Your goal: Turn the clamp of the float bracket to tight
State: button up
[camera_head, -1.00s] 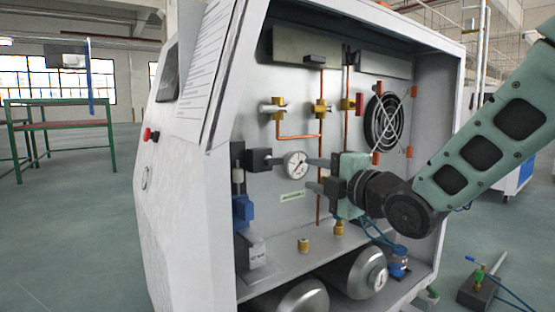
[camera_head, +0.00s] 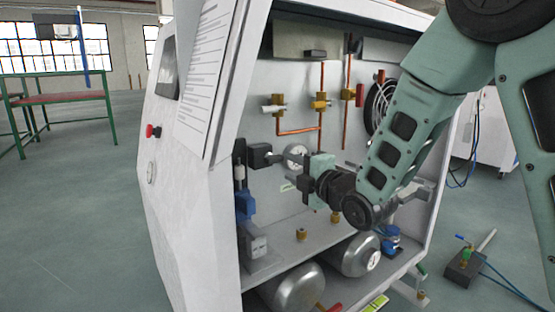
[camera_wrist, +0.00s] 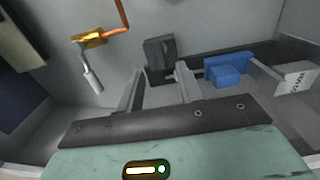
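The float bracket appears to be the upright assembly at the cabinet's inner left: a dark block (camera_head: 260,155), a blue block (camera_head: 245,206) on a thin rod and a grey labelled foot (camera_head: 256,246). I cannot tell for sure which part is its clamp. In the wrist view the dark block (camera_wrist: 160,52) lies beyond and between my fingertips, with the blue block (camera_wrist: 227,70) and the labelled foot (camera_wrist: 297,80) to the right. My gripper (camera_wrist: 160,76) is open and nothing shows held. In the head view my gripper (camera_head: 290,180) points left, in front of the gauge.
The round gauge (camera_head: 297,155) is partly hidden behind my gripper. Brass valves (camera_head: 277,105) and copper pipes are on the back panel; one valve (camera_wrist: 89,38) shows upper left in the wrist view. Cylinders (camera_head: 295,288) lie below the shelf. The cabinet's left wall (camera_head: 205,190) stands close by.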

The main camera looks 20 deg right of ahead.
aim_at(276, 161)
jog(key=b+x, duration=0.1)
jog(key=x, duration=0.6)
jog(key=shift+s, duration=0.1)
grip_shut()
